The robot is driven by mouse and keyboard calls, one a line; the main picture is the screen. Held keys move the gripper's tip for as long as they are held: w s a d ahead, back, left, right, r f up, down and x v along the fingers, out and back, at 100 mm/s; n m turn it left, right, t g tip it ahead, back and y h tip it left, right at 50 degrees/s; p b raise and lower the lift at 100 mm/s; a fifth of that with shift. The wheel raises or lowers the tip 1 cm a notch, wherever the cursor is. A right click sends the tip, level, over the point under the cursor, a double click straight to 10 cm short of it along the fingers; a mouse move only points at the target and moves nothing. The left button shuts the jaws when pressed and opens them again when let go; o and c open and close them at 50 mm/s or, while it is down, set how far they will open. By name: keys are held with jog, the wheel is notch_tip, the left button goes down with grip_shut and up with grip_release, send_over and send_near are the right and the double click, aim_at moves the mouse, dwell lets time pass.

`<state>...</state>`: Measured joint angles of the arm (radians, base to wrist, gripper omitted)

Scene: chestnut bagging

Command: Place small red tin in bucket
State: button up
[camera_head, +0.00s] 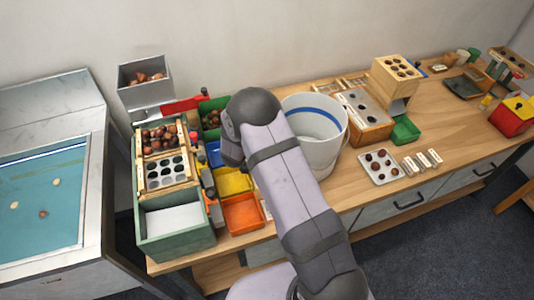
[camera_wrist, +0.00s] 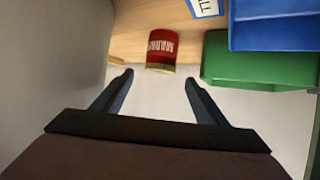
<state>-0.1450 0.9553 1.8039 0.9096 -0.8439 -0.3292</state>
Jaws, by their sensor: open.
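The small red tin (camera_wrist: 163,48) shows in the wrist view on the wooden table top, with white marks on its side and a greenish-gold band at its lower end. My gripper (camera_wrist: 159,78) is open and empty, its two dark fingers spread on either side of the tin's line and apart from it. In the head view I cannot make out the tin; my arm covers that part of the table. The bucket (camera_head: 328,158), white with a blue band inside, stands on the table to the right of my arm, which partly hides it.
Green (camera_wrist: 255,68) and blue (camera_wrist: 275,25) bins lie close right of the tin in the wrist view. A grey surface (camera_wrist: 45,60) fills its left side. The head view shows a yellow bin (camera_head: 235,182), an orange bin (camera_head: 243,215) and a chestnut rack (camera_head: 165,175) left of my arm.

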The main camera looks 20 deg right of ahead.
jog(key=s+a+r+n+g+y, duration=0.25)
jog(key=s+a+r+y, duration=0.2)
jog(key=a, duration=0.25)
jog(key=s+a+r+n+g+y, duration=0.1)
jog(key=s+g, duration=0.1)
jog(key=s, duration=0.7)
jog(key=s+a+r+n+g+y, duration=0.1)
jog(key=s+n+g+y, duration=0.1)
jog(key=s, duration=0.8)
jog(key=shift+a+r, duration=0.15)
jog(key=shift+o, duration=0.4)
jog(key=s+d+r+n+g, duration=0.1)
jog(key=s+d+g, duration=0.2)
jog(key=s, duration=1.1)
jog(key=shift+g+h, duration=0.35)
jog(key=shift+g, duration=0.2)
jog(key=shift+r, duration=0.1)
jog(key=shift+w, duration=0.15)
